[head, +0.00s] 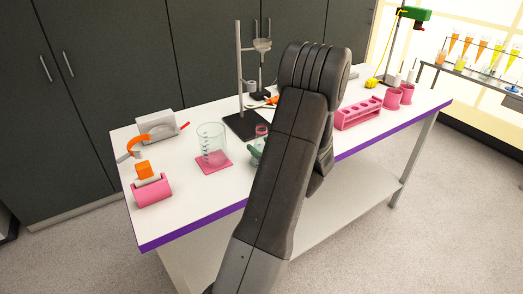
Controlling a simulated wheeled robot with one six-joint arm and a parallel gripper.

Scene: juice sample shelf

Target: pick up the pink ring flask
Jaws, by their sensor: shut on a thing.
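A small glass flask with a pink ring (261,131) shows just left of my arm, above the white table in the middle of the head view. A dark green shape is at its lower part; I cannot tell whether this belongs to the flask. My arm covers the flask's right side and the space beside it. My gripper is hidden behind my arm, so its hold on the flask cannot be seen.
A glass beaker (211,143) stands on a pink mat (214,163) left of the flask. A retort stand (240,75) rises behind. A pink tube rack (358,115) and pink cups (393,97) are at right.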

